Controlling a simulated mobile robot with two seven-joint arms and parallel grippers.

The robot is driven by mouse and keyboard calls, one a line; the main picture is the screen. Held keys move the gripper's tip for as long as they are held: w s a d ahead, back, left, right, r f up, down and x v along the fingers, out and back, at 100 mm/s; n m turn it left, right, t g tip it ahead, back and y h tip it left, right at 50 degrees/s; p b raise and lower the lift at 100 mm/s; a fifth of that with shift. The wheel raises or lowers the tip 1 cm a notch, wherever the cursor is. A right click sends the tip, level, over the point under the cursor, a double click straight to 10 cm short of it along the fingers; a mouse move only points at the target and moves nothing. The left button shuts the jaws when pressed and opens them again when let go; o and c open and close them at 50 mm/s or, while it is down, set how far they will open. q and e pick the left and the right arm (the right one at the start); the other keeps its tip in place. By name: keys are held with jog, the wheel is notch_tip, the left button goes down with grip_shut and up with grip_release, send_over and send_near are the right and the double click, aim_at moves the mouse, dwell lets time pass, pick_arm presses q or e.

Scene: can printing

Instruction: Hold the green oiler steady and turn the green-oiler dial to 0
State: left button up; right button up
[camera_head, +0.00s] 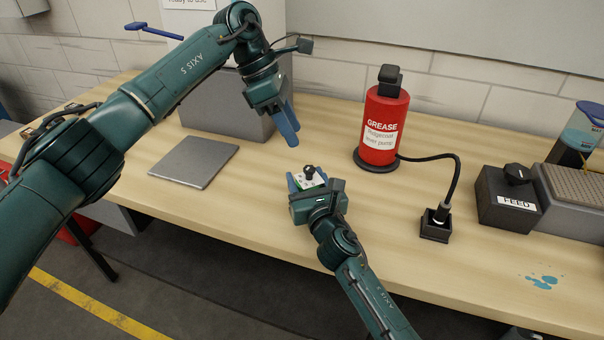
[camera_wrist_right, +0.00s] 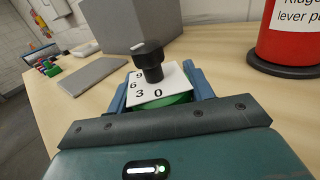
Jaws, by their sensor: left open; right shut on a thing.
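The green oiler (camera_wrist_right: 168,101) is low between the fingers of my right gripper (camera_wrist_right: 160,88), which is shut on it on the bench. Its top is a white dial plate (camera_wrist_right: 142,98) with the digits 9, 6, 3 and 0 visible, and a black knob (camera_wrist_right: 151,62) stands up from it. In the head view the knob (camera_head: 309,172) and plate show just beyond my right gripper (camera_head: 308,180). My left gripper (camera_head: 287,125) is open and empty, above and behind the oiler, fingers pointing down.
A red grease pump (camera_head: 381,125) with a black hose stands right of the oiler. A black FEED box (camera_head: 507,200) is farther right. A grey plate (camera_head: 194,162) lies left, before a grey box (camera_head: 222,105). A blue spill (camera_head: 543,282) marks the front right; bench between is clear.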

aim_at(298, 180)
pick_arm(q)
jog(key=s+a+f+m+t+h, duration=0.25)
jog(key=a+f+m+h, duration=0.3)
jog(key=m, duration=1.05)
jog(key=s+a+f+m+t+h, duration=0.2)
jog(key=a+f+m+t+h, duration=0.4)
jog(key=m, duration=1.1)
jog(key=w+d, duration=0.1)
jog(key=d, duration=0.3)
jog(key=w+d+r+g, duration=0.1)
jog(key=d, duration=0.3)
jog(key=w+d+g+h, duration=0.1)
jog(key=d, duration=0.4)
jog(key=shift+w+r, duration=0.15)
jog(key=shift+w, duration=0.2)
jog(key=shift+g, duration=0.25)
grip_shut()
